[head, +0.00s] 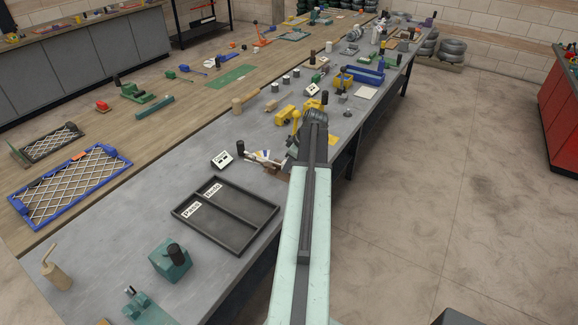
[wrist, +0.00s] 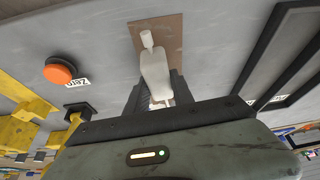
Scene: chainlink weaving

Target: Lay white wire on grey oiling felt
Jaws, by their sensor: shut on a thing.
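In the wrist view my gripper (wrist: 155,98) is shut on a white, rounded piece with a narrow neck, which I take for the white wire (wrist: 155,68). It sticks out beyond the fingers. Past it is a flat brownish-grey patch (wrist: 174,25) on the grey bench, possibly the oiling felt. The white piece overlaps this patch in the picture; I cannot tell whether they touch. In the head view my arm hides the fingertips and the held piece.
A black two-part tray (head: 235,221) labelled Pass and Redo lies on the grey bench (head: 130,235). An orange button (wrist: 62,70) is left in the wrist view. Yellow tools (head: 287,114) stand near my arm. A teal block (head: 168,262) is at the front.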

